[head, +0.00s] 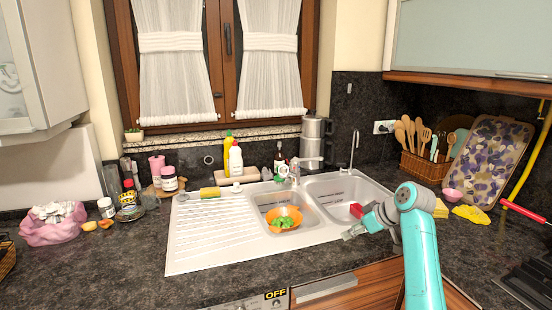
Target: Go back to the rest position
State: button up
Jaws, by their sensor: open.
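My gripper (346,235) is at the end of my turquoise arm, low over the front rim of the sink's right basin. It is open, and I see nothing held between its fingers. The arm rises from the bottom right and bends over to the left. A small red piece (356,210) shows right beside the gripper; I cannot tell whether it touches it. The white double sink (205,240) lies below and left of the gripper. An orange bowl (275,213) with something green in it sits in the left basin.
A basket of wooden utensils (425,168), a patterned tray (488,160) and a yellow cloth (471,214) are on the right. Jars (169,180) and a pink bag (53,228) are on the left. A wall cabinet (470,40) hangs upper right.

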jog(key=s+a+f+m+t, duration=0.1)
jog(key=s+f, duration=0.1)
jog(key=f, duration=0.5)
jog(key=s+a+f+m, duration=0.1)
jog(key=s+f, duration=0.2)
jog(key=f, duration=0.5)
jog(key=s+a+f+m+t+h, duration=0.2)
jog(key=s+f+m+t+h, duration=0.15)
jog(key=s+f, duration=1.75)
jog(key=s+r+m+t+h, duration=0.1)
jog(key=s+r, duration=0.1)
jog(key=s, duration=1.1)
jog(key=s+r+m+t+h, duration=0.1)
jog(key=s+r, duration=0.1)
jog(key=s, duration=1)
jog(key=s+r+t, duration=0.2)
jog(key=s+r, duration=1.4)
jog(key=r, duration=0.1)
jog(key=shift+s+a, duration=0.3)
jog(key=shift+a, duration=0.05)
